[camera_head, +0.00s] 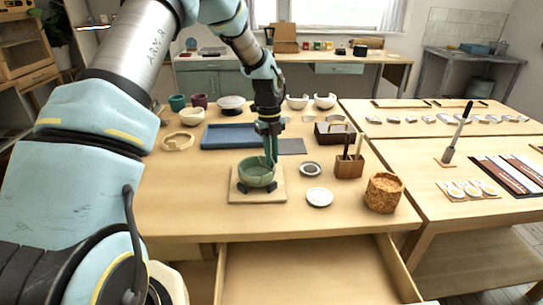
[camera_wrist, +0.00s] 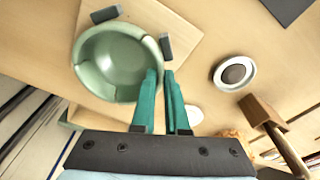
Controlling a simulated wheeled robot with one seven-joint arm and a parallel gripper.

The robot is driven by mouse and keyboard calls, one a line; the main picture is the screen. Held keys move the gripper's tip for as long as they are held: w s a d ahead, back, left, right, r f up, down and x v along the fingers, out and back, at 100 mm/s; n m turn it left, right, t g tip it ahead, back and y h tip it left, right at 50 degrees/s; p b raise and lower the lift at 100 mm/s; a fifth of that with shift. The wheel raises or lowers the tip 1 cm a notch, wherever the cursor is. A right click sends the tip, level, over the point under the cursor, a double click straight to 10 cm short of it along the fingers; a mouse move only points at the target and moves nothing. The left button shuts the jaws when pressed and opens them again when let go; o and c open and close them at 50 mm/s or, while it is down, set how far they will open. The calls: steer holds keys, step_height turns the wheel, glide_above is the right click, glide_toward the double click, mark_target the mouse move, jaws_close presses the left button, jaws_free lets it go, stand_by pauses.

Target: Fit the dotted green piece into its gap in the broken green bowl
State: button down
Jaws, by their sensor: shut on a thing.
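The green bowl (camera_head: 254,174) stands upright on a square wooden board (camera_head: 240,198), held between dark blocks. It also shows in the wrist view (camera_wrist: 112,62), seen from above, with a pale rim and seam lines. My gripper (camera_head: 271,160) points down at the bowl's right rim. In the wrist view its teal fingers (camera_wrist: 161,74) close together at the rim, one over the bowl's inside and one outside. They are shut on the green piece, which is mostly hidden between them. Its dots do not show, and I cannot tell whether it is seated in the gap.
Right of the board are a small dish with a dark centre (camera_head: 310,168), a white dish (camera_head: 319,197), a wooden brush holder (camera_head: 349,166) and a cork pot (camera_head: 384,193). A blue tray (camera_head: 225,138) lies behind. An open drawer (camera_head: 310,275) juts out in front.

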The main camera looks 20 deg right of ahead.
steer(key=shift+f, duration=0.1)
stand_by(0.8)
steer(key=c, duration=0.8)
jaws_free()
steer(key=shift+c, duration=0.2)
steer(key=shift+o, duration=0.2)
steer(key=o, duration=0.4)
steer(key=shift+o, duration=0.2)
steer(key=shift+r+p, duration=2.15)
steer(key=shift+r, duration=0.85)
